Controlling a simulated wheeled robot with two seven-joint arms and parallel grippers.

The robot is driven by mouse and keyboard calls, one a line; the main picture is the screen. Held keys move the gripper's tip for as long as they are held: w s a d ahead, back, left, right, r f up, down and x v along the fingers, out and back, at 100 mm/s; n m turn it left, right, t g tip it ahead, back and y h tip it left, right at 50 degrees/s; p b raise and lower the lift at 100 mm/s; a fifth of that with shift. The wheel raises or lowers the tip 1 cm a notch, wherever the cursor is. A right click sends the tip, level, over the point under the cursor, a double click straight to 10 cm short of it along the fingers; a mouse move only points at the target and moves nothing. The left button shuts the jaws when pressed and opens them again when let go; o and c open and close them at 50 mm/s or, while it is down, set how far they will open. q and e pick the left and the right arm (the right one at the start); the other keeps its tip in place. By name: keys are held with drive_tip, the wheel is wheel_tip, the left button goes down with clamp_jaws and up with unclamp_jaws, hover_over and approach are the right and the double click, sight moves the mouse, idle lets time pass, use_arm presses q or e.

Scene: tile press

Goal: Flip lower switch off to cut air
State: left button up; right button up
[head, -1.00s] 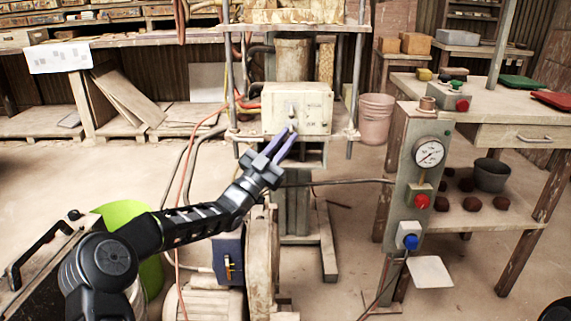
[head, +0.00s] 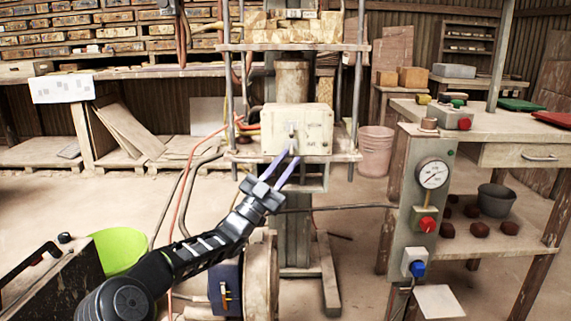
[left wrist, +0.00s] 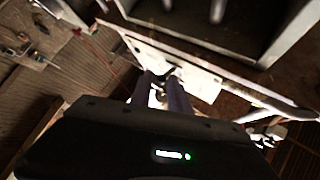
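A pale control box (head: 312,130) sits on the lower shelf of the press frame, with a small switch (head: 292,130) on its front face. A lower switch is not clear; the fingertips cover that part of the box front. My left gripper (head: 291,155) points up at the lower edge of the box, with its two purple fingers a little apart. Whether they touch a switch cannot be told. In the left wrist view the same fingers (left wrist: 163,88) reach toward the pale, dim box with a gap between them. My right gripper is not in view.
A grey post at right carries a gauge (head: 433,174), a red knob (head: 427,224) and a blue knob (head: 417,269). A workbench (head: 480,133) stands behind it. Hoses (head: 186,200) hang left of the press. A pink bucket (head: 375,152) stands on the floor.

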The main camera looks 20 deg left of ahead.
use_arm(q)
drive_tip(key=shift+o, duration=1.4)
drive_tip(key=p+v, duration=0.2)
drive_tip(key=v, duration=1)
